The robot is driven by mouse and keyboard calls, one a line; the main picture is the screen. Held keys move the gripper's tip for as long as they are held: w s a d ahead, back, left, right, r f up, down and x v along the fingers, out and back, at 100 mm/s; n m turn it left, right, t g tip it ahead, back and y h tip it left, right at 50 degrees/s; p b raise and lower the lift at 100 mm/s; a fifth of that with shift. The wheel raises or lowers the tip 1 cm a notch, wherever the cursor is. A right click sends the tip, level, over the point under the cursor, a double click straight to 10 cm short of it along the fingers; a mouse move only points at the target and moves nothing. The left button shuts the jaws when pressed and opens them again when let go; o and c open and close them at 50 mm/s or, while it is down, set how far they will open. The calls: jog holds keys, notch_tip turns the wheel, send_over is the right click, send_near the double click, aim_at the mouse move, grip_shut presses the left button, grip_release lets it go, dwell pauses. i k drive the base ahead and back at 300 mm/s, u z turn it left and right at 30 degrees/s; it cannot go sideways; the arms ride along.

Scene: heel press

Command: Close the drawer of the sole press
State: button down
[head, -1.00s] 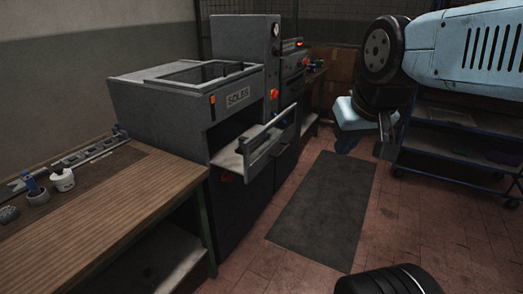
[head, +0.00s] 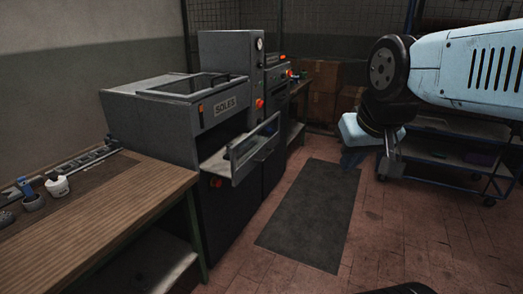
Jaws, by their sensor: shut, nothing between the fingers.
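The sole press (head: 170,118) is a grey cabinet marked "SOLES" at the left centre of the head view. Its drawer (head: 222,164) stands pulled out of the front, toward the right. The drawer front (head: 256,160) is a grey frame with a clear pane and stands apart from the cabinet. My gripper (head: 390,170) is at the right, well away from the drawer, above the floor beyond the mat. It is shut and empty, small and dark in the picture, with its fingers pointing down.
A wooden workbench (head: 110,215) with small pots stands at the left, close to the press. A dark mat (head: 310,215) lies on the tiled floor before the drawer, with clear room above. A blue trolley (head: 455,150) and cardboard boxes (head: 322,105) stand behind.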

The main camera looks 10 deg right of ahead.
aim_at(234, 161)
jog(key=z, duration=0.05)
jog(key=i, duration=0.9)
jog(key=u, duration=0.1)
